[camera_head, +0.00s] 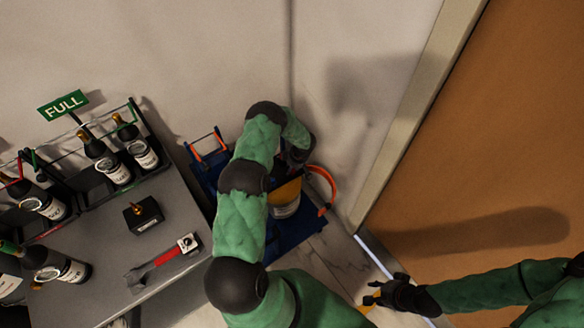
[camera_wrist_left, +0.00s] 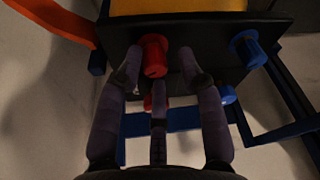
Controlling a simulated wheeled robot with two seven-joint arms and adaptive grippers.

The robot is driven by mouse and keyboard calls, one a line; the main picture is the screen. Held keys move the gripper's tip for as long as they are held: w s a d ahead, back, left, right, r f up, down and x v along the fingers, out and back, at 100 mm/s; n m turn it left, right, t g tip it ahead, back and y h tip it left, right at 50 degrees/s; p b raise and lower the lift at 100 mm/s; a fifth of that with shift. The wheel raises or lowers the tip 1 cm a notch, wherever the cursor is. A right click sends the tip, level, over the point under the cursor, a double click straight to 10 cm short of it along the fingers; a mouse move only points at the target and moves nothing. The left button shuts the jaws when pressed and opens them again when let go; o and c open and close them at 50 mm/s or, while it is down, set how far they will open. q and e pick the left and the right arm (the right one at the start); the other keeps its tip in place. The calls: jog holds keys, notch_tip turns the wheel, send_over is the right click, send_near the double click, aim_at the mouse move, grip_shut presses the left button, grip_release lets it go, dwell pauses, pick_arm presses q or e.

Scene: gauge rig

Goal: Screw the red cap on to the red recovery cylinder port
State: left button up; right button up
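The yellow recovery cylinder (camera_head: 286,193) stands on the blue cart (camera_head: 290,236), partly hidden by my left arm. In the left wrist view its yellow body (camera_wrist_left: 180,6) shows above a black panel. A red cylindrical piece (camera_wrist_left: 154,55) stands out from that panel; I cannot tell whether it is the bare port or the cap. A second red piece (camera_wrist_left: 148,103) lies lower, partly hidden by a finger. My left gripper (camera_wrist_left: 160,62) has its fingers spread around the upper red piece, with a gap on the right.
A blue fitting (camera_wrist_left: 246,49) and a lower blue piece (camera_wrist_left: 228,94) are right of the red ones. An orange hose (camera_head: 328,185) curves beside the cart. A grey table (camera_head: 185,215) at left holds several bottles and a red-handled tool (camera_head: 165,257). A brown door (camera_head: 490,150) is at right.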

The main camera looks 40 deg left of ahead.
pick_arm(q)
jog(key=o, duration=0.6)
jog(key=shift+w+d, duration=0.1)
jog(key=shift+c, duration=0.2)
jog(key=v, duration=1.2)
